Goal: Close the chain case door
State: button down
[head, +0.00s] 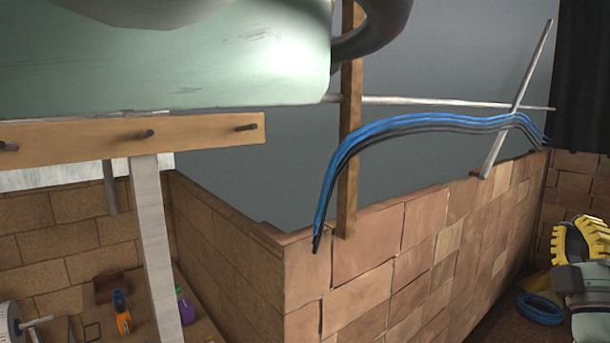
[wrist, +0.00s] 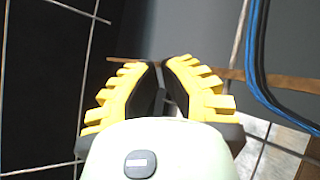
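I cannot make out a chain case or its door in either view. My gripper (head: 574,240) is at the right edge of the head view, with yellow ribbed fingers. In the wrist view my gripper (wrist: 158,68) has its two fingertips drawn close together. A thin gap shows between the black pads lower down, with nothing held there. A large pale green surface (head: 180,60) with a dark curved part fills the upper left of the head view. I cannot tell what it belongs to.
A brick wall (head: 400,275) crosses the middle. Blue and grey cables (head: 430,125) hang over it by a wooden post (head: 349,130) and slanting metal bar (head: 518,95). A pegged wooden beam (head: 200,131) is at left. A blue coil (head: 540,308) lies low near my gripper.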

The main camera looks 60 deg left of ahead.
jog(key=w+a+r+t+h+b, duration=0.15)
jog(key=w+h+b, duration=0.25)
jog(key=w+h, duration=0.4)
jog(key=w+d+r+m+h+b, duration=0.4)
jog(key=w+d+h, duration=0.15)
jog(key=h, duration=0.55)
jog(key=s+d+r+m+g+h+b, duration=0.1)
jog(key=s+d+m+g+h+b, duration=0.2)
jog(key=s+d+m+g+h, duration=0.45)
jog(key=s+d+m+g+h+b, duration=0.25)
jog(key=d+g+h, duration=0.25)
jog(key=d, duration=0.5)
jog(key=w+d+p, duration=0.1)
jog(key=d+p, duration=0.8)
jog(key=p, duration=0.1)
jog(key=shift+d+m, duration=0.2)
jog(key=shift+m, duration=0.1)
